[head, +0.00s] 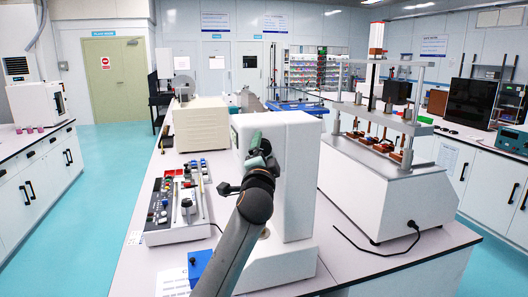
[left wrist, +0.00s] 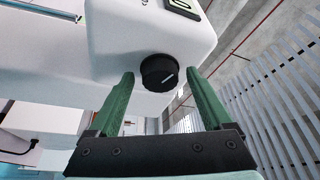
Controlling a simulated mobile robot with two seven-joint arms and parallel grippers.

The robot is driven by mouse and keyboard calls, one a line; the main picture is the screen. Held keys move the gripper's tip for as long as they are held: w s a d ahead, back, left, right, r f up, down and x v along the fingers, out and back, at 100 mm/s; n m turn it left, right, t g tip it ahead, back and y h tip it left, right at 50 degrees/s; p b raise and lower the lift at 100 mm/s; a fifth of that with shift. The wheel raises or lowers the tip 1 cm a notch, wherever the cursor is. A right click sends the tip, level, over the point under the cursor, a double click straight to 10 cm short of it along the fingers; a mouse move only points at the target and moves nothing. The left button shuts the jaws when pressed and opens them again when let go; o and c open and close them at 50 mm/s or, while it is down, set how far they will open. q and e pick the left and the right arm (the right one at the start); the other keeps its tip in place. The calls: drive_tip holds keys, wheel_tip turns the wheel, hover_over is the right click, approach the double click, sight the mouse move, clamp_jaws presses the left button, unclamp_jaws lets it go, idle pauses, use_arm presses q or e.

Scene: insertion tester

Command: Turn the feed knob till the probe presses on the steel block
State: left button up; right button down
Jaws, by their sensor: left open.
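The white insertion tester (head: 298,170) stands on the bench in front of me. My left gripper (head: 256,142) is up against the near side of the tester in the head view. Its two green fingers (left wrist: 159,76) are open, one on each side of the knob, with a gap visible on both sides. I cannot tell how far the tips reach along the knob. The probe and steel block cannot be made out. My right gripper is not in view.
A control panel (head: 178,207) with several knobs and levers lies left of the tester. A small blue box (head: 199,266) is near the front. A larger rig with several stations (head: 385,185) stands to the right. A beige box (head: 202,124) stands behind.

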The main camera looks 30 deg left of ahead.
use_arm(q)
drive_tip(key=b+v, duration=0.2)
drive_tip(key=v, duration=1)
drive_tip(key=shift+s+b, duration=0.2)
drive_tip(key=shift+b, duration=0.1)
drive_tip(key=shift+d, duration=0.15)
drive_tip(key=w+d+r+n+g+y+b, duration=0.1)
drive_tip(key=d+n+g+y+b, duration=0.15)
drive_tip(key=n, duration=0.65)
drive_tip(key=w+d+r+n+g+y+b, duration=0.1)
drive_tip(key=w+n+g+y+b, duration=0.15)
drive_tip(key=n, duration=0.65)
drive_tip(key=shift+g+h, duration=0.4)
drive_tip(key=p+x, duration=0.3)
drive_tip(key=x, duration=0.7)
drive_tip(key=shift+s+a, duration=0.15)
drive_tip(key=shift+a, duration=0.05)
drive_tip(key=shift+w+a+f, duration=0.15)
drive_tip(key=shift+w+a, duration=0.3)
